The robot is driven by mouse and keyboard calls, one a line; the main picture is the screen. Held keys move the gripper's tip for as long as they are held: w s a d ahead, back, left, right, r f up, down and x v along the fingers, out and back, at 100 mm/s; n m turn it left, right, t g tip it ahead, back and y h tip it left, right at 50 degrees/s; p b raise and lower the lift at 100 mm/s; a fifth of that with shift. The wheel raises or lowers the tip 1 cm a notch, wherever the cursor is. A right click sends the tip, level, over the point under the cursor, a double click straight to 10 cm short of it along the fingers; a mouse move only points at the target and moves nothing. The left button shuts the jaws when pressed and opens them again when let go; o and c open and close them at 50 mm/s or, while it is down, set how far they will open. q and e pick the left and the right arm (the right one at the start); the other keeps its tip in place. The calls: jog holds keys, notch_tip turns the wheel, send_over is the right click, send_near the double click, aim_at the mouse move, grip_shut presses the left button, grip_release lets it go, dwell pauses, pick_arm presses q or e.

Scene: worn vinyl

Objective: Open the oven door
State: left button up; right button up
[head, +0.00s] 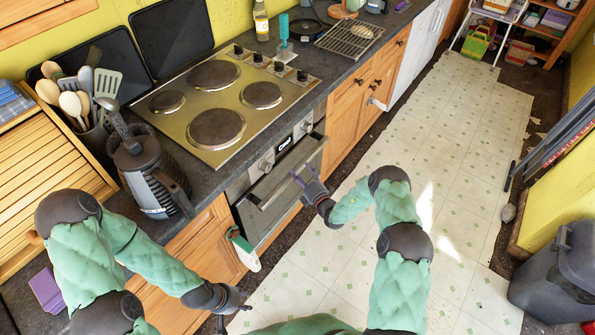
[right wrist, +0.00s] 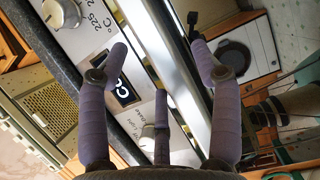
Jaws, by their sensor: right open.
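The oven (head: 262,222) is built into the counter below the hob, with a dark glass door and a long metal handle (head: 268,202). The door looks shut. My right gripper (head: 300,178) is open in front of the handle. In the right wrist view, my right gripper (right wrist: 160,75) has its padded fingers spread, and the bright handle bar (right wrist: 183,75) runs between them. I cannot tell whether any finger touches it. My left gripper (head: 237,302) hangs low over the floor, left of the oven; its finger opening is unclear.
The hob (head: 232,98) sits above the oven, with control knobs (head: 266,166) on the front panel. A black appliance (head: 148,172) and a utensil pot (head: 98,140) stand on the counter at left. The tiled floor (head: 455,150) is clear; a grey bin (head: 560,270) stands right.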

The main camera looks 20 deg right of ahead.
pick_arm(q)
jog(key=shift+f+b, duration=0.3)
jog(key=shift+f, duration=0.1)
pick_arm(e)
jog(key=shift+x, duration=1.45)
